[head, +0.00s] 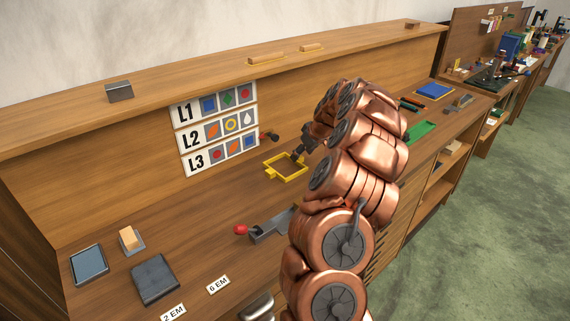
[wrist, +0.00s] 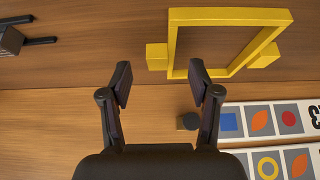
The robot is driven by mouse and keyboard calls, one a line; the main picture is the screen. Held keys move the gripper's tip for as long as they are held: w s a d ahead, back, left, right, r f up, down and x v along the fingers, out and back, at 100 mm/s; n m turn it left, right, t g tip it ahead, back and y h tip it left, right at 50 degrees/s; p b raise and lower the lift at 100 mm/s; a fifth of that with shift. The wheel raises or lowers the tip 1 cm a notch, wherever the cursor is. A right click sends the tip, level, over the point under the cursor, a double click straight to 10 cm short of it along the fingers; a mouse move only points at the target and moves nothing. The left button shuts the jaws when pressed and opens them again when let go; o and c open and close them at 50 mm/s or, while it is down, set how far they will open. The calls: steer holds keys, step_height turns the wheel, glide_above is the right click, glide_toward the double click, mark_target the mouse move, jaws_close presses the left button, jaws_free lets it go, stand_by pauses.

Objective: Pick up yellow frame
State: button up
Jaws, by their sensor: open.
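The yellow frame (head: 275,173) lies on the workbench top below the sign panels in the head view. It is a thin rectangle with an open middle and small block tabs on its sides. In the head view my gripper (head: 303,146) is beside the frame's far right side, partly hidden by my arm.
Sign panels (head: 188,139) stand behind the frame, with a dark knob (head: 268,136) near them. A grey tool with a red knob (head: 241,230) lies in front. A dark block (head: 155,279) and a blue-grey tray (head: 89,264) are at left. A green plate (head: 421,130) is at right.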

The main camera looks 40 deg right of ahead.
steer(key=shift+x, duration=1.15)
jaws_close()
